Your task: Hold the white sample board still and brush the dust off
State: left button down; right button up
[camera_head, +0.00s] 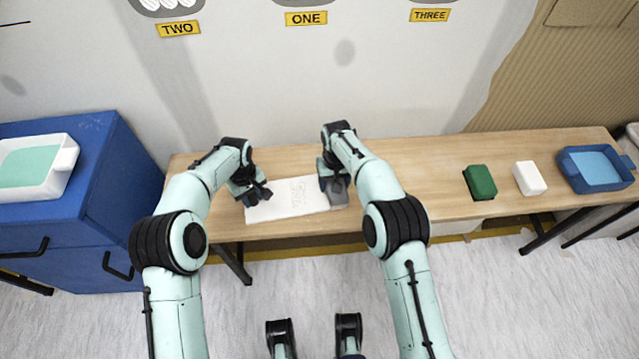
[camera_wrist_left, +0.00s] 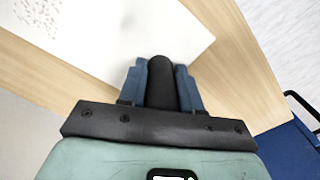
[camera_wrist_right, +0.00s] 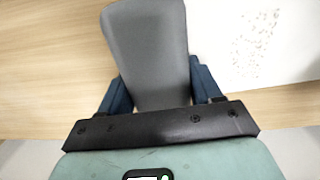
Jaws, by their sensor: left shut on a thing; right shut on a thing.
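The white sample board (camera_head: 275,208) lies flat on the wooden table, and its corner shows in the left wrist view (camera_wrist_left: 125,30). A patch of small grey specks (camera_wrist_right: 258,42) is on the board. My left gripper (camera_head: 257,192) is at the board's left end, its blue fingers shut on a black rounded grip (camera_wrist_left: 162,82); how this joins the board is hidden. My right gripper (camera_head: 334,180) is shut on a grey brush (camera_wrist_right: 148,45) at the board's right end. The brush (camera_head: 338,193) is beside the specks; whether it touches the board I cannot tell.
On the table (camera_head: 440,180) to the right are a green block (camera_head: 480,182), a white block (camera_head: 529,178) and a blue tray (camera_head: 573,181). A blue cabinet (camera_head: 100,150) with a white tray (camera_head: 66,157) stands left. The table between brush and green block is clear.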

aim_at(294, 196)
jog(key=a, duration=0.8)
jog(key=s+a, duration=0.1)
jog(key=a, duration=0.3)
jog(key=shift+s+f, duration=0.1)
jog(key=shift+f, duration=0.05)
notch_tip(294, 196, up, 9)
jog(key=shift+a+f, duration=0.2)
jog(key=shift+a, duration=0.05)
jog(key=o, duration=0.6)
jog(key=c, duration=0.5)
